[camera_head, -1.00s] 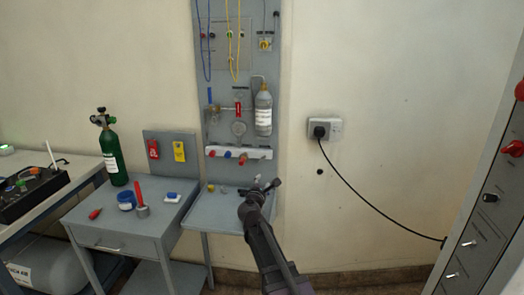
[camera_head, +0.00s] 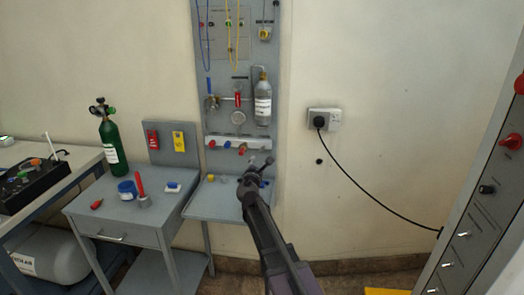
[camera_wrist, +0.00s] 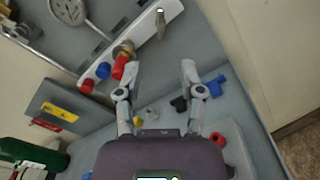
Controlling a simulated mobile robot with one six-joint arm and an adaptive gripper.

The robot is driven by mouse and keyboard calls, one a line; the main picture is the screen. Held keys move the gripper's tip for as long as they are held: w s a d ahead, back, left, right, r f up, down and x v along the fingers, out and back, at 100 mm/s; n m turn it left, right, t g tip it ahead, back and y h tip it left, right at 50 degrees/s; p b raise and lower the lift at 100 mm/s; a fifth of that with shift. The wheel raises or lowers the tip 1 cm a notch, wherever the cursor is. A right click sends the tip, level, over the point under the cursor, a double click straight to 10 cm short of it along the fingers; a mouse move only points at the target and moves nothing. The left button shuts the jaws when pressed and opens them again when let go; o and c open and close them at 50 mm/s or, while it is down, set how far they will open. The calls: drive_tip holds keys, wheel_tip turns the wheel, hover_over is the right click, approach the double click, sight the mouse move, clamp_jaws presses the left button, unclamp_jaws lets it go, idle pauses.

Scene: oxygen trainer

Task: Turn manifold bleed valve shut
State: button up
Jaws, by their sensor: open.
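The white manifold bar (camera_head: 262,141) is fixed low on the grey wall panel. In the wrist view the bar (camera_wrist: 143,29) carries a red knob (camera_wrist: 87,86), a blue knob (camera_wrist: 103,70), a red knob on a brass fitting (camera_wrist: 119,68) and a small metal lever (camera_wrist: 160,24) near its end. I cannot tell for certain which of these is the bleed valve. My gripper (camera_head: 262,165) is just below the bar's right end. In the wrist view its fingers (camera_wrist: 156,80) are spread with nothing between them; the left fingertip appears close to the brass-mounted knob.
Below is a grey shelf (camera_head: 202,208) with small fittings, including a blue one (camera_wrist: 216,86). A grey bottle (camera_head: 263,105) and gauge hang above the bar. A side table (camera_head: 95,222) with a green cylinder (camera_head: 111,140) stands left. Wall at right is mostly clear.

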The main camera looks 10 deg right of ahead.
sight(262, 150)
drive_tip(key=x, duration=1.1)
drive_tip(key=shift+w+d, duration=0.15)
drive_tip(key=shift+w, duration=0.1)
clamp_jaws()
